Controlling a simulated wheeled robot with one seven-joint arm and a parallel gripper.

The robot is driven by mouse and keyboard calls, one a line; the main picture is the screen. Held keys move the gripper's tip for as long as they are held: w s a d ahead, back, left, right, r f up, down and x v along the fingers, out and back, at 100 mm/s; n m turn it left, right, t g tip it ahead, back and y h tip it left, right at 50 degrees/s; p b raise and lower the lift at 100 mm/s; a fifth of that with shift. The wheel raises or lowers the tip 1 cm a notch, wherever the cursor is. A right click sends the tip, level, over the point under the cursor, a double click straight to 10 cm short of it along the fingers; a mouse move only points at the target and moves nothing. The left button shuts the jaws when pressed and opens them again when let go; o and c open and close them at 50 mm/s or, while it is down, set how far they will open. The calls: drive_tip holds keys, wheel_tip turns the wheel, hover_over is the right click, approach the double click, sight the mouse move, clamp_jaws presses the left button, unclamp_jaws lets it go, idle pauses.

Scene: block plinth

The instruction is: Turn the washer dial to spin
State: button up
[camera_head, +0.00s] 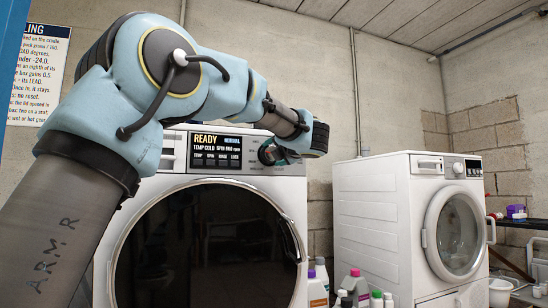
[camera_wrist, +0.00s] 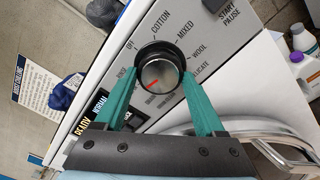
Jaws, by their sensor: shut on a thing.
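The front-loading washer (camera_head: 300,200) stands ahead, and its display (camera_head: 215,150) reads READY, NORMAL, TEMP COLD. The dial (camera_wrist: 158,72) is a round black and silver knob on the control panel in the wrist view. My gripper (camera_wrist: 161,76) has its teal fingers on both sides of the dial and is shut on it. A red mark on the dial points to the lower left, towards small labels too unclear to read. OFF, COTTON, MIXED, WOOL and DELICATE read around the dial. In the head view my gripper (camera_head: 277,152) largely covers the dial.
A second white machine (camera_head: 375,220) with a round door stands to the right. Several bottles (camera_head: 355,284) stand low between the machines. The washer's large dark door (camera_head: 205,250) is below the panel. A START/PAUSE label (camera_wrist: 229,12) is beyond the dial.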

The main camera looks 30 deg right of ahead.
drive_tip(key=shift+f, duration=0.1)
drive_tip(key=o, duration=1.3)
drive_tip(key=shift+o, duration=0.2)
drive_tip(key=shift+s, duration=0.1)
drive_tip(key=s+a, duration=0.1)
drive_tip(key=s, duration=0.9)
drive_tip(key=shift+s+a+b, duration=0.15)
drive_tip(key=shift+s+b, duration=0.15)
